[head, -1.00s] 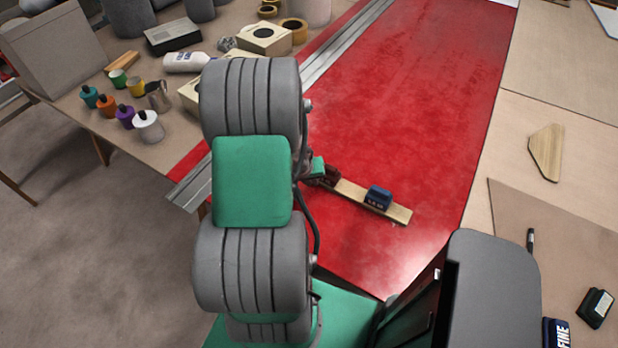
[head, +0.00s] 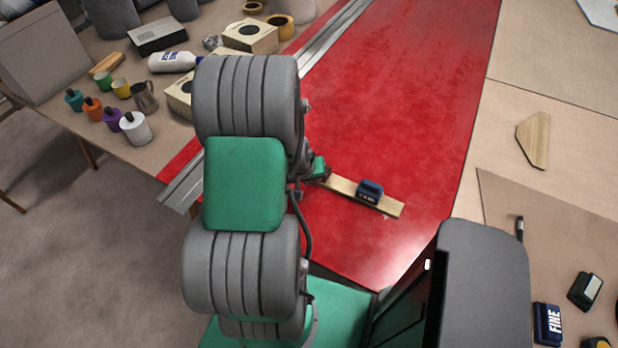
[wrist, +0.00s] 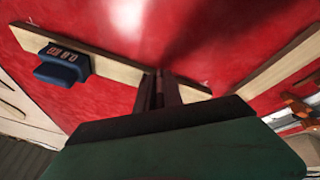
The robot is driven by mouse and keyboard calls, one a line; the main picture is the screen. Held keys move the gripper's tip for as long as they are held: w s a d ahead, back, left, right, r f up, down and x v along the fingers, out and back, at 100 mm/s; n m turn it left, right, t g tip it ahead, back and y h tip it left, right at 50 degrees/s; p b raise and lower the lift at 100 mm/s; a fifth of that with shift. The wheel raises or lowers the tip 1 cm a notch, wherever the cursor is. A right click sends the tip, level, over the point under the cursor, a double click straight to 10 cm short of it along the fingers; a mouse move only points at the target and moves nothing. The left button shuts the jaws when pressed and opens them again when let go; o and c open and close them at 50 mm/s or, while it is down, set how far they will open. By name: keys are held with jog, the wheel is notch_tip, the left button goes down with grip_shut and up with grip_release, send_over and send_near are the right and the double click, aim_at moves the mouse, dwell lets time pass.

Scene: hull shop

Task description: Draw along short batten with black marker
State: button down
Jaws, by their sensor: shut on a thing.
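The short batten (head: 385,204) lies on the red panel, with a blue block (head: 370,191) resting on it near its right end. In the wrist view the batten (wrist: 110,60) runs behind my fingers, and the blue block (wrist: 62,63) is at the left. My gripper (wrist: 159,80) is at the batten, towards the end away from the block. Its dark fingers are nearly together on a narrow dark thing, apparently the black marker; it is mostly hidden. My gripper (head: 322,172) is partly covered by my arm in the head view. I cannot make out a drawn line.
A pale strip (wrist: 280,65) lies right of the batten in the wrist view. A metal rail (head: 185,188) borders the panel. Paint pots and bottles crowd the left bench. A black pen-like stick (head: 520,229) and a FINE block (head: 548,324) lie at right. The upper panel is clear.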

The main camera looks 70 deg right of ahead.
jog(key=shift+s+a+f, duration=0.1)
jog(key=shift+s+a, duration=0.05)
jog(key=shift+s, duration=0.4)
jog(key=shift+s, duration=0.1)
jog(key=shift+s+a, duration=0.15)
jog(key=shift+s, duration=0.55)
jog(key=shift+s, duration=0.15)
jog(key=shift+s, duration=0.5)
jog(key=shift+s, duration=0.1)
jog(key=shift+s+a, duration=0.2)
jog(key=shift+s, duration=0.5)
jog(key=shift+s+a, duration=0.2)
jog(key=shift+s, duration=0.45)
jog(key=shift+s, duration=0.1)
jog(key=shift+s+a, duration=0.1)
jog(key=shift+s, duration=0.6)
